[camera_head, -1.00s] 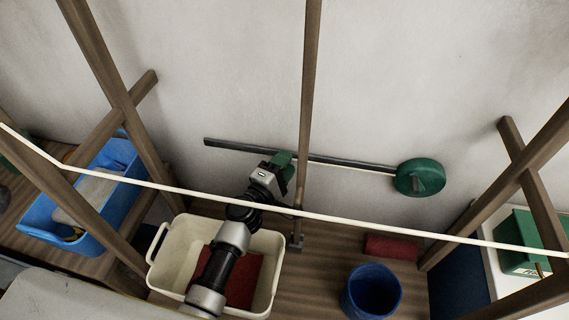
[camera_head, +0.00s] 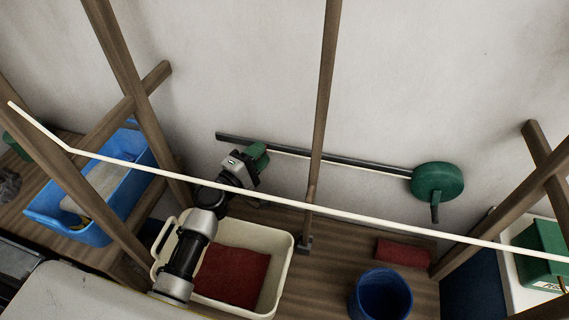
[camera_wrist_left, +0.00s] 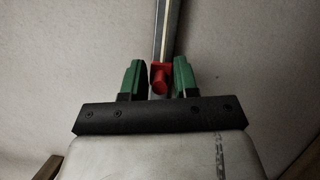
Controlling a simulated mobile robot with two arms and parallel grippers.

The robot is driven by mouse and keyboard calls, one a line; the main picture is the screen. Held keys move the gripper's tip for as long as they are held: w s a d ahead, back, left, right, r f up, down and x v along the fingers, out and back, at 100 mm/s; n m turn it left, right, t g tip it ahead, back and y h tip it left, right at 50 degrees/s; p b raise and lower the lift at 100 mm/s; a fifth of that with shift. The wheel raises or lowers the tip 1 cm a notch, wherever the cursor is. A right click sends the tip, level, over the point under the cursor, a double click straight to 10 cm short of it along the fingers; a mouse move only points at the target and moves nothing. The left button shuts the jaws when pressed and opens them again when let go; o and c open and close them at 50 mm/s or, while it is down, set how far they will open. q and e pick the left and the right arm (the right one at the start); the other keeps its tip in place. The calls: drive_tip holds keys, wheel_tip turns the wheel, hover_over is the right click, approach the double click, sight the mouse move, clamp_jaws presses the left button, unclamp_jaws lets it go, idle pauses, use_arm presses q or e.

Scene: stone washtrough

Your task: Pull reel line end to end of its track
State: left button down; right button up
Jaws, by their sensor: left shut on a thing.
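The green reel (camera_head: 437,180) is on the wall at the right end of a dark straight track (camera_head: 350,159). A thin pale line runs along the track from the reel toward my left gripper (camera_head: 258,154). In the left wrist view, the red line end (camera_wrist_left: 159,80) sits between the green fingers of my left gripper (camera_wrist_left: 159,76), which is shut on it. The track (camera_wrist_left: 174,25) extends upward behind it there. In the head view, the fingers hide the red end, and a short stretch of track shows left of them. My right gripper is not in view.
A wooden post (camera_head: 326,90) stands in front of the track, between gripper and reel. A white rail (camera_head: 350,216) crosses the foreground. Below are a cream tub (camera_head: 286,268) with a red item, a blue bucket (camera_head: 381,296) and a red block (camera_head: 403,252). A blue basin (camera_head: 60,220) is left.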

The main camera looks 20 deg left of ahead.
sight(232, 140)
use_arm(q)
drive_tip(key=a+b, duration=0.3)
drive_tip(key=a, duration=0.5)
drive_tip(key=shift+a+f, duration=0.15)
drive_tip(key=shift+a, duration=0.7)
drive_tip(key=c, duration=1.1)
unclamp_jaws()
